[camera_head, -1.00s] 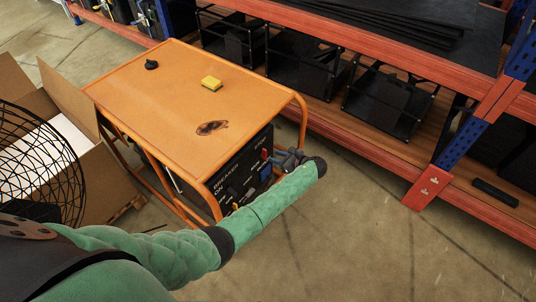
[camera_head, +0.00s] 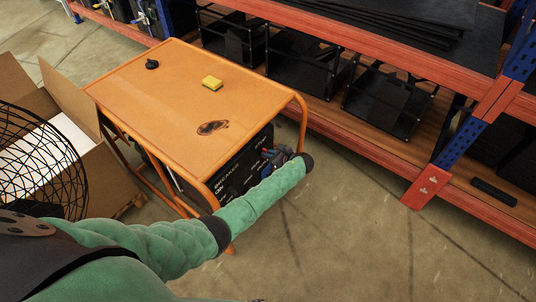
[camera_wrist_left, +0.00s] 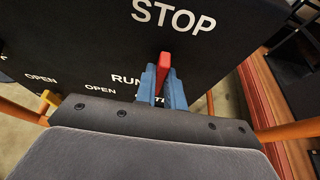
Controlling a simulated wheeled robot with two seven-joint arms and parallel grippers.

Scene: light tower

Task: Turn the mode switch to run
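The orange-framed generator (camera_head: 165,90) stands on the floor with a black control panel (camera_head: 228,180) on its near right side. The panel carries white lettering. In the left wrist view, the red mode switch lever (camera_wrist_left: 165,63) sits below the word STOP, with RUN to its left and another label partly hidden lower down. The lever points up toward STOP. My left gripper (camera_wrist_left: 164,84) is at the panel, its blue-grey fingers close together on both sides of the lever, shut on it. In the head view my left gripper (camera_head: 272,158) partly covers the panel. My right gripper is not in view.
An open cardboard box (camera_head: 75,100) and a black wire guard (camera_head: 35,165) are at left. An orange shelf rack (camera_head: 375,150) stands behind. Floor at right is clear.

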